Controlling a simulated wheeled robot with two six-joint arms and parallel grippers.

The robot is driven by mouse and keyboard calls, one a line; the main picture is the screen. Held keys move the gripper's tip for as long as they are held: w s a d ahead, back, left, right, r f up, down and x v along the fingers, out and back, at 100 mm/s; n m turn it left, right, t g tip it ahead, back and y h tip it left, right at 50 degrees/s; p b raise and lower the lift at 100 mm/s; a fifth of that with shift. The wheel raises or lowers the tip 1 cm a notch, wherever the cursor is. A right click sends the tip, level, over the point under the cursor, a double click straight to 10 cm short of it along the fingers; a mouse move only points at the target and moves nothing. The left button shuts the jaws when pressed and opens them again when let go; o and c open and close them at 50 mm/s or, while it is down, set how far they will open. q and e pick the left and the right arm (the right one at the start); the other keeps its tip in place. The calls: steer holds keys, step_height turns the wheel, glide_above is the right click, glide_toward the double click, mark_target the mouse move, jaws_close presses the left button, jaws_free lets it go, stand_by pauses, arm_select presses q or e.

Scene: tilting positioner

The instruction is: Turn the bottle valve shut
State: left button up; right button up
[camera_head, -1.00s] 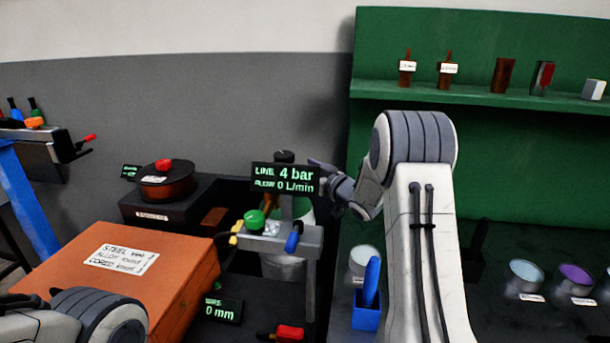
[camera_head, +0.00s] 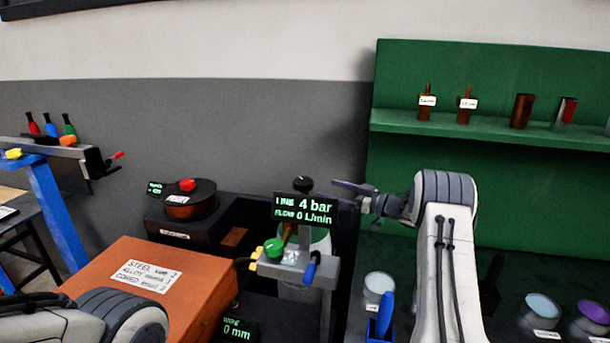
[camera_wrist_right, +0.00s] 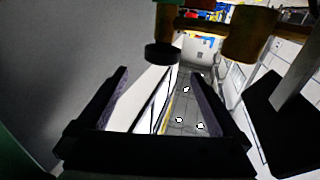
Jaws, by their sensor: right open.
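The gas bottle (camera_head: 297,293) stands behind the grey bracket, pale and partly hidden. A black round valve knob (camera_head: 303,185) sits on top, above the display (camera_head: 303,210) reading line 4 bar, flow 0 L/min. My right gripper (camera_head: 340,184) is just right of the knob, about level with it and apart from it. In the right wrist view, my right gripper (camera_wrist_right: 158,88) is open and empty. A dark round knob (camera_wrist_right: 162,54) on a brass stem shows beyond the fingertips, between their lines. My left gripper is out of view; only my left arm shows, lower left.
A green-knobbed fitting (camera_head: 273,248) and a blue-handled lever (camera_head: 310,268) sit on the grey bracket (camera_head: 325,275). An orange box (camera_head: 150,285) stands left, a black reel unit (camera_head: 185,228) behind it. A green shelf (camera_head: 490,128) is at right.

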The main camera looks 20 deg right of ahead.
mark_target(303, 184)
steer(key=shift+g+y, duration=0.3)
steer(key=shift+g, duration=0.1)
steer(key=p+x, duration=0.3)
steer(key=x, duration=0.6)
steer(key=shift+w+f, duration=0.1)
steer(key=shift+f, duration=0.1)
steer(key=shift+w+a+f+p, duration=0.1)
steer(key=shift+w+a+p, duration=0.2)
steer(key=shift+p, duration=0.05)
steer(key=shift+c, duration=0.3)
steer(key=c, duration=1.2)
